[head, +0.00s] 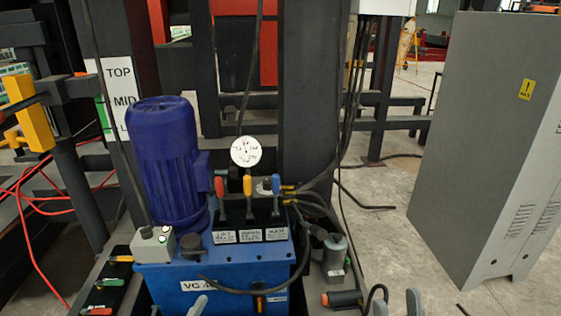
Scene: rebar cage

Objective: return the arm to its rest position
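The rest of the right arm is out of view. A single grey tip (195,306) at the bottom edge, in front of the blue tank, may be part of my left gripper; its opening cannot be made out. The blue hydraulic unit (168,282) carries a blue motor (165,155), several coloured levers and a round white gauge (246,151).
Black hoses hang near the dark column (308,90). A grey cabinet (475,130) stands at right. Floor between column and cabinet is mostly clear. Red cables lie at left.

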